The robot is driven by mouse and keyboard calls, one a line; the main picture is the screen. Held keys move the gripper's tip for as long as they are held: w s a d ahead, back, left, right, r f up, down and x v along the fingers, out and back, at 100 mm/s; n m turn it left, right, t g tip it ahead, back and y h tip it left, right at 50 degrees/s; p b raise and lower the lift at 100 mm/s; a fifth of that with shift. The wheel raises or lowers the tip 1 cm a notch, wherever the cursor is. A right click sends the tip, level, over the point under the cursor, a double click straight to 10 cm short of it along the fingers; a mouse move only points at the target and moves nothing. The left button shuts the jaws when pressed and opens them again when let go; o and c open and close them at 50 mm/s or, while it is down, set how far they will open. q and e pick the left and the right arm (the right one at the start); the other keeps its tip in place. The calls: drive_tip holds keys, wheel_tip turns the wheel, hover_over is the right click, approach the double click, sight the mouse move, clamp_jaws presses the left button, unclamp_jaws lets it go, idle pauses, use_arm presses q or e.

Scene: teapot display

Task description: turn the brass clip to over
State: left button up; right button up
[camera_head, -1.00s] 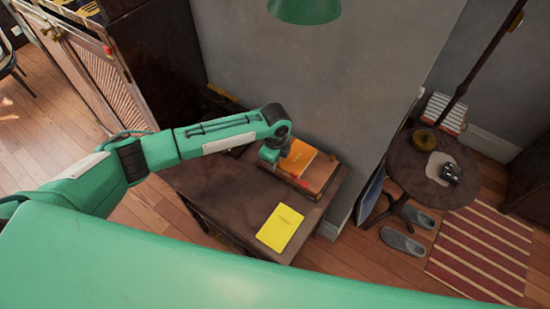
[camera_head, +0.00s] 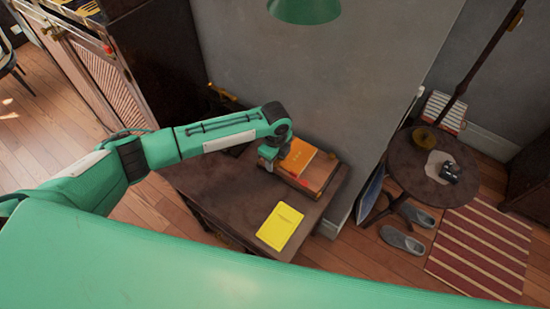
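I cannot make out the brass clip in the head view; it may be hidden or too small to tell. My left gripper (camera_head: 267,160) hangs from the green arm that comes in from the left. It is over the dark wooden desk, at the left edge of a small stack of books. Its fingers are too small and partly hidden, so I cannot tell whether it is open or shut or touching the stack. An orange book (camera_head: 298,158) lies on top of a brown book (camera_head: 318,176). My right gripper is not in view.
A yellow notebook (camera_head: 280,227) lies on the desk (camera_head: 215,195) near its front edge. A grey wall (camera_head: 330,90) stands behind. A round table (camera_head: 412,177) with a camera (camera_head: 451,172) is at the right, with slippers (camera_head: 402,240) and a striped rug (camera_head: 480,248) on the floor.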

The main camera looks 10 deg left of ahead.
sight(275, 162)
use_arm(q)
wheel_tip(275, 162, up, 14)
drive_tip(key=b, duration=0.2)
drive_tip(key=shift+f, duration=0.15)
idle(0.4)
idle(0.3)
